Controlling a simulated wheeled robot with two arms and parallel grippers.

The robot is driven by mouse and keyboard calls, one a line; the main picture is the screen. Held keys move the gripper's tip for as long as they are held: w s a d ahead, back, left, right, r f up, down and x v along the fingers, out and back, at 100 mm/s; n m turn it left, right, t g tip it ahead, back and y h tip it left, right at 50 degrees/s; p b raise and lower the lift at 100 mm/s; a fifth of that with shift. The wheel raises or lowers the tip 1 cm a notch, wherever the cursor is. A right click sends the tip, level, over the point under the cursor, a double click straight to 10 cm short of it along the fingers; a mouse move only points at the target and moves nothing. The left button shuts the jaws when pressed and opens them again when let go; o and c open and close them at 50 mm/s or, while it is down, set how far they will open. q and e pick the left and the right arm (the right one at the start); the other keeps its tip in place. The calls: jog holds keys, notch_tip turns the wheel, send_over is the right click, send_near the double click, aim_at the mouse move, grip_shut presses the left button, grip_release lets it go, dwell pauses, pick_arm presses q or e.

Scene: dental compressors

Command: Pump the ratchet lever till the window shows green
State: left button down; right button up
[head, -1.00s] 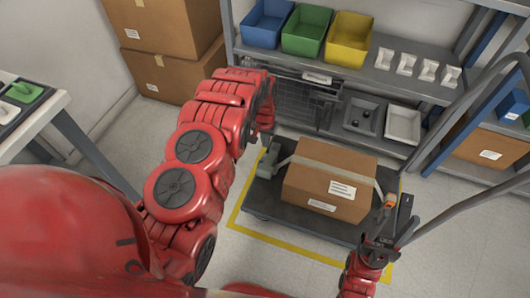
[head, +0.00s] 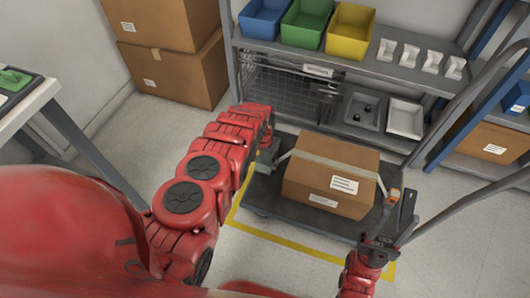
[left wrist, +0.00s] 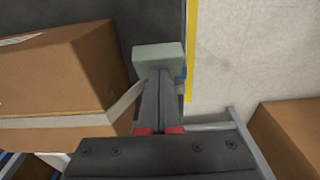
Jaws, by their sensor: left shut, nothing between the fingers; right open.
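A taped cardboard box (head: 325,185) with a pale strap over it sits on a dark platform cart (head: 300,222). A grey block (head: 268,152), apparently the ratchet lever's end, is at the cart's left side, partly behind my left arm. In the left wrist view the grey block (left wrist: 158,55) lies at the tips of my left gripper (left wrist: 160,78), which is shut and empty; I cannot tell whether they touch. My right gripper (head: 398,212) is open at the cart's right side, by a small orange patch (head: 394,194). No green window is visible.
Shelving with blue (head: 265,20), green (head: 307,22) and yellow (head: 350,28) bins stands behind the cart. Grey trays (head: 404,118) are on its lower shelf. The cart's curved rail (head: 470,95) rises at right. Stacked cartons (head: 175,70) stand back left.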

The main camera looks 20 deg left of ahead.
dwell(0.3)
pick_arm(q)
jog(key=shift+s+p, duration=0.1)
jog(key=shift+p, duration=0.25)
jog(key=p, duration=0.2)
jog(key=s+t+p, duration=0.1)
jog(key=p, duration=0.2)
jog(key=shift+s+a+f, duration=0.1)
jog(key=shift+s+f, duration=0.2)
jog(key=shift+f, duration=0.1)
notch_tip(320, 180, down, 6)
jog(key=s+t+p, duration=0.2)
jog(key=t, duration=0.2)
jog(key=shift+s+r, duration=0.15)
jog(key=shift+r, duration=0.05)
